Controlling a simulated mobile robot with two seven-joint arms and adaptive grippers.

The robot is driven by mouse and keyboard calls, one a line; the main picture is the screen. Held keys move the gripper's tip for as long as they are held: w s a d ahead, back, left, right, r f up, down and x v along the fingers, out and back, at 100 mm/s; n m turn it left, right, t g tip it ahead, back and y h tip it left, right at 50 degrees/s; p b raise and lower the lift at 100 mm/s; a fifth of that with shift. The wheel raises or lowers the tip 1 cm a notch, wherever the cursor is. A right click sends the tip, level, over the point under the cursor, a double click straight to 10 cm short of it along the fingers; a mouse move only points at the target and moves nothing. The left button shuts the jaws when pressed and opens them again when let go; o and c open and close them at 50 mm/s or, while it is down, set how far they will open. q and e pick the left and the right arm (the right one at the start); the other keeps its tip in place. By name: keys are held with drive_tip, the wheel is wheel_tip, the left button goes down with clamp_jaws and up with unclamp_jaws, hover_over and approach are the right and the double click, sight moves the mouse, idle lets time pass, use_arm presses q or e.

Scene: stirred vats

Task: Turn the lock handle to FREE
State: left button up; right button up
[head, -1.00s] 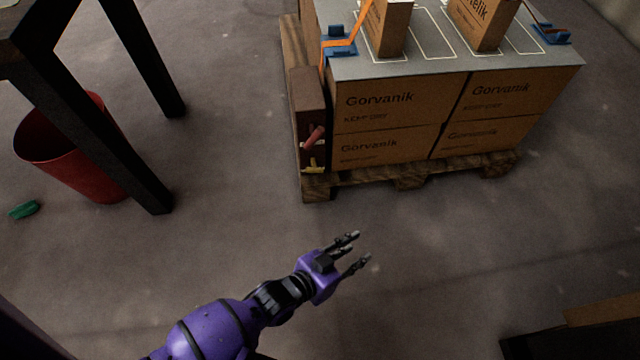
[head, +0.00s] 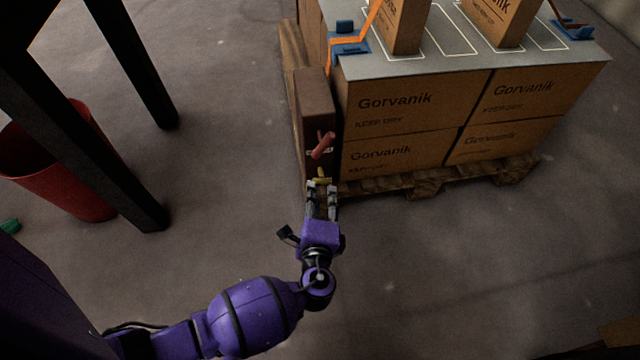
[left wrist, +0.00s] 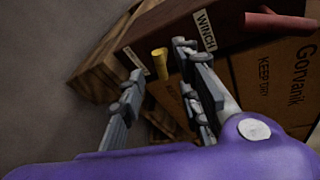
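The yellow lock handle (head: 321,178) sticks out low on the front of a brown box (head: 315,100) at the pallet's left corner. It also shows in the left wrist view (left wrist: 160,62), beside a small white label too small to read. My left gripper (head: 321,190) is open just in front of it. In the wrist view the handle shows in the gap between the fingers, which do not appear closed on it. A red handle (head: 322,146) sits above, near the label WINCH (left wrist: 205,30) in the wrist view. My right gripper is not in view.
Stacked Gorvanik cartons (head: 405,105) with a grey top sheet (head: 440,65) stand on a wooden pallet (head: 430,183), just right of the brown box. An orange strap (head: 350,42) crosses the top. A dark table leg (head: 110,160) and red bin (head: 65,185) stand left. Floor in front is clear.

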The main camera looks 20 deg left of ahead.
sight(319, 183)
use_arm(q)
drive_tip(key=b+x, duration=0.2)
drive_tip(key=x, duration=0.3)
drive_tip(key=shift+w+a+f, duration=0.1)
drive_tip(key=shift+w+f, duration=0.05)
drive_tip(key=shift+w, duration=0.15)
